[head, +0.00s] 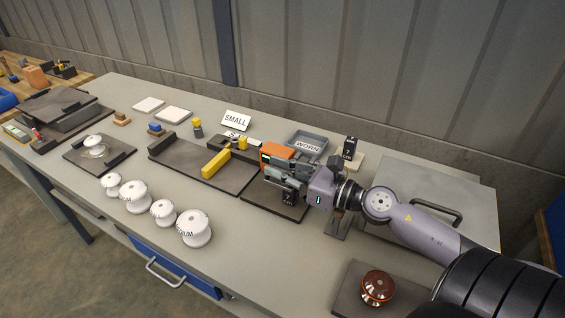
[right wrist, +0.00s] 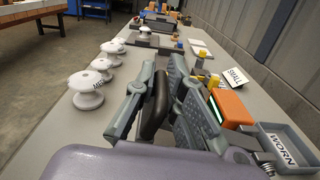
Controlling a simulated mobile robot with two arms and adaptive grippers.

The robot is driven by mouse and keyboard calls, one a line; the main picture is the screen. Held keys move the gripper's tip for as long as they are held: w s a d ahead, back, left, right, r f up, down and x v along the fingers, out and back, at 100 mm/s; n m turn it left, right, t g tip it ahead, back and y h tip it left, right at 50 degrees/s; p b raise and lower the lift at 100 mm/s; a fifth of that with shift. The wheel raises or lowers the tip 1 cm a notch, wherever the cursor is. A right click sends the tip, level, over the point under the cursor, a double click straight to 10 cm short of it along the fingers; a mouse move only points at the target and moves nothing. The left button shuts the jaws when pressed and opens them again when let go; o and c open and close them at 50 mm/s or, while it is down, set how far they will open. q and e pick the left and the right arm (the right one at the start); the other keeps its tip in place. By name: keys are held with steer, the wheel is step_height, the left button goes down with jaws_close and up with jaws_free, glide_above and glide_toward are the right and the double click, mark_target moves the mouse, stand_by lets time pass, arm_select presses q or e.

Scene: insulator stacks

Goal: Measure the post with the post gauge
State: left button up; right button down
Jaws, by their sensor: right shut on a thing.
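My right gripper (head: 280,172) reaches in from the right over the middle of the bench. It is shut on a dark rounded handle (right wrist: 156,106), which stands between the two grey fingers in the right wrist view. An orange block-like device (head: 276,154) is right beside the fingertips; it also shows in the right wrist view (right wrist: 232,107), with a small green-lit face. It may be the post gauge, but I cannot tell whether the handle belongs to it. The fingers hide part of the plate below. I cannot clearly pick out the post. My left gripper is not in view.
White insulators (head: 135,196) stand along the front edge. A yellow bar (head: 216,163) lies on a dark plate. The SMALL sign (head: 236,120) and WORN tray (head: 307,143) are behind. A brown insulator (head: 377,287) is at the front right, a grey lidded box (head: 420,190) behind it.

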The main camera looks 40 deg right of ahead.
steer(key=shift+s+a+f+n+b, duration=0.1)
steer(key=shift+a+f+n+b, duration=0.05)
steer(key=shift+f+n+b, duration=0.3)
steer(key=shift+s+a+f+n+b, duration=0.15)
steer(key=shift+f+n, duration=0.1)
steer(key=shift+f, duration=0.25)
steer(key=shift+w, duration=0.1)
steer(key=c, duration=1.7)
jaws_free()
